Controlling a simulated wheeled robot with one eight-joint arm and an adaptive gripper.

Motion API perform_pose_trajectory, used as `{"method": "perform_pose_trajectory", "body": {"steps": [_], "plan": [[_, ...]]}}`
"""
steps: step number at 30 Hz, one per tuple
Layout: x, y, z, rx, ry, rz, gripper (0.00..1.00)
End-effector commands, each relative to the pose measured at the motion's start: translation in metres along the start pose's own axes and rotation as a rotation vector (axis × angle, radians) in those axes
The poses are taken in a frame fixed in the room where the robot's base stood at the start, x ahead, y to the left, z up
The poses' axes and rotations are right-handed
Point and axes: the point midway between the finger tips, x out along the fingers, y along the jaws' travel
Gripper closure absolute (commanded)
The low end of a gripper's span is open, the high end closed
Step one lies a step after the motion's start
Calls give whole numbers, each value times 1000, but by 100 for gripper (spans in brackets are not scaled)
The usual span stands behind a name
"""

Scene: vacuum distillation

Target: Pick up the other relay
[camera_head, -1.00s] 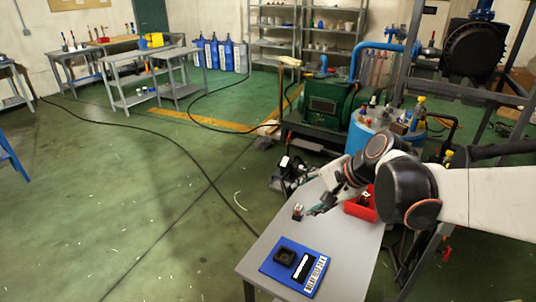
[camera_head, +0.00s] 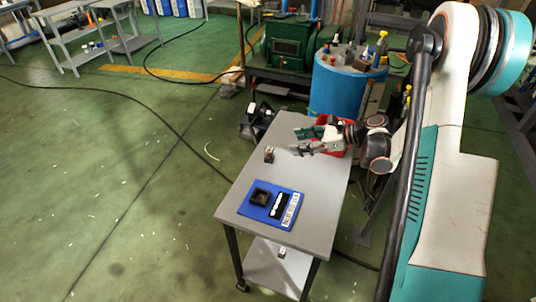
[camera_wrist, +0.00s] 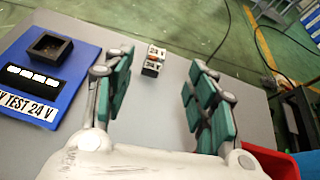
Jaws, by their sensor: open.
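A small relay (camera_head: 269,154), pale on top with dark and orange parts, stands upright on the grey table (camera_head: 305,210) near its left edge. It also shows in the wrist view (camera_wrist: 153,61), beyond and between my fingertips, apart from them. My gripper (camera_head: 296,141) is open and empty, to the right of the relay in the head view, its fingers pointing left toward it. The green-padded fingers fill both sides of the wrist view (camera_wrist: 158,78). The blue test board (camera_head: 266,204) lies nearer on the table, with a black square socket (camera_head: 260,196) and a row of white lights.
A red bin (camera_head: 334,151) stands on the table behind my gripper, partly hidden by it. A small pale object (camera_head: 282,252) lies on the lower shelf. A blue barrel (camera_head: 345,85) stands behind the table. Tabletop between board and relay is clear.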

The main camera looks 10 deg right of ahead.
Motion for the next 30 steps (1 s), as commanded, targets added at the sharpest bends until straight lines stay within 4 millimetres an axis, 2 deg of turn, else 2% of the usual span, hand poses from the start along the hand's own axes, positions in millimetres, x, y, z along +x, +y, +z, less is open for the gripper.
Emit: {"method": "perform_pose_trajectory", "body": {"steps": [3, 8, 19, 23, 30], "plan": [[-3, -4, -17, 64, -37, 2, 48], [2, -4, -24, 96, -57, 5, 48], [66, -3, -22, 95, -56, 7, 48], [79, -3, -21, 96, -56, 6, 48], [91, -2, -22, 96, -55, 5, 48]]}}
